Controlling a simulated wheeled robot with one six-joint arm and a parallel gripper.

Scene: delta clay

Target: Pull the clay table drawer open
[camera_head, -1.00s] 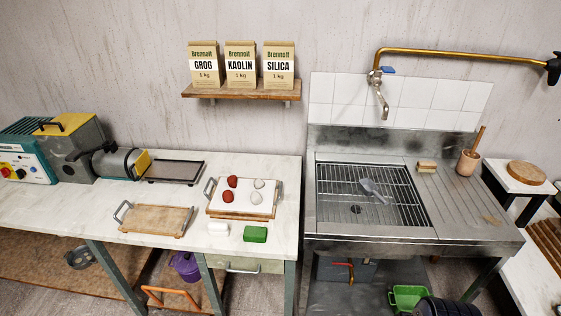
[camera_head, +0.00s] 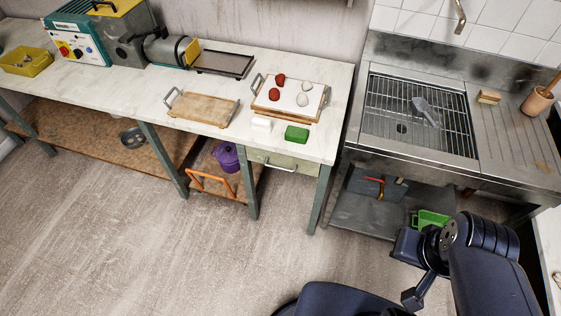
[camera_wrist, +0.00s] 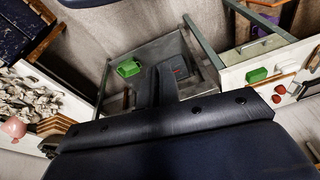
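The clay table (camera_head: 232,82) has a pale greenish drawer (camera_head: 300,163) under its right end, between two grey-green legs. The drawer looks closed, its front about flush beneath the tabletop. A metal bar handle (camera_head: 280,167) runs across its front. The wrist view also shows the drawer front (camera_wrist: 268,48) and handle at upper right, seen upside down. My gripper (camera_wrist: 160,70) shows in the wrist view as two dark fingers close together, apparently shut and empty. It is well away from the drawer. In the head view my arm is at lower right, and the fingertips cannot be made out.
A steel sink (camera_head: 413,112) stands right of the table, with a green bin (camera_head: 430,218) on its lower shelf. A purple pot (camera_head: 227,157) and orange frame (camera_head: 210,184) sit left of the drawer. The floor (camera_head: 150,245) before the table is clear.

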